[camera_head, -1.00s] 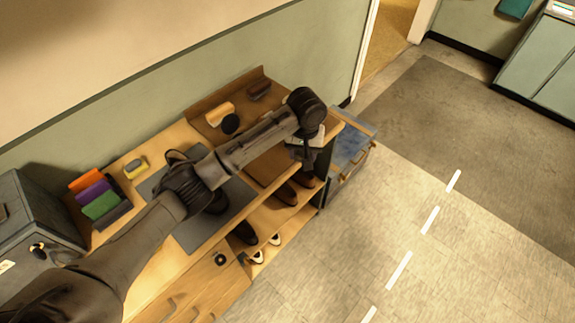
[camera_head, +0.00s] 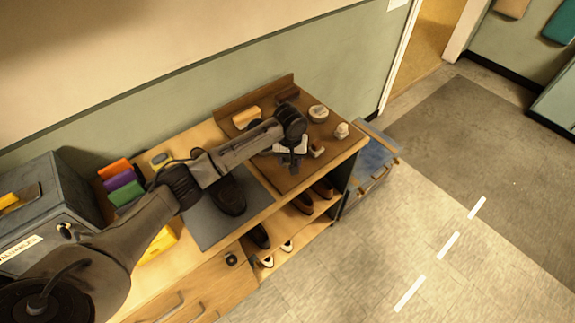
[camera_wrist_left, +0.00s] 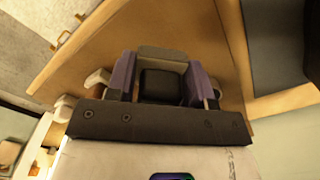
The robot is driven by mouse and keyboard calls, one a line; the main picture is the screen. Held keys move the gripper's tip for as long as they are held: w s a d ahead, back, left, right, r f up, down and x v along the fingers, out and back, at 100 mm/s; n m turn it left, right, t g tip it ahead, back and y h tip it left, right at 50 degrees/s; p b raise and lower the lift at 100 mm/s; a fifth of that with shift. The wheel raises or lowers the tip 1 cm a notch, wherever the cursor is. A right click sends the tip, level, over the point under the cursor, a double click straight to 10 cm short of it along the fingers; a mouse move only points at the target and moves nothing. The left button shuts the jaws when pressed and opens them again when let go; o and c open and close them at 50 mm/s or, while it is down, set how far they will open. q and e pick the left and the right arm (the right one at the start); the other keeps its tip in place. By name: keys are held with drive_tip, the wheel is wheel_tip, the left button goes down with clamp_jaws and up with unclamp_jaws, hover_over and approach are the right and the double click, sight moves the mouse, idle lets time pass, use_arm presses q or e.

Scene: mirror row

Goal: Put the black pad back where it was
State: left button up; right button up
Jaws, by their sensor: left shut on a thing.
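My left gripper (camera_head: 291,160) is over the brown tray (camera_head: 255,94) at the right end of the bench. In the left wrist view its two purple-sided fingers (camera_wrist_left: 160,84) are shut on the black pad (camera_wrist_left: 162,86), a small dark block. A grey-beige piece shows just beyond the pad. I cannot tell whether the pad touches the tray. My right gripper is not in view.
The tray also holds a tan brush (camera_head: 246,116), a dark brush (camera_head: 287,94), a round tin (camera_head: 318,113) and a small white jar (camera_head: 342,130). A black shoe (camera_head: 230,198) stands on the grey mat (camera_head: 205,220). Coloured cloths (camera_head: 122,181) stand at left.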

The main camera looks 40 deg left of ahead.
sight(288, 172)
use_arm(q)
drive_tip(key=shift+a+f, duration=0.3)
drive_tip(key=shift+a, duration=0.2)
drive_tip(key=shift+f, duration=2)
drive_tip(key=shift+f, duration=0.15)
drive_tip(key=o, duration=0.8)
drive_tip(key=shift+o, duration=0.2)
wheel_tip(288, 172, up, 12)
drive_tip(key=shift+r, duration=0.15)
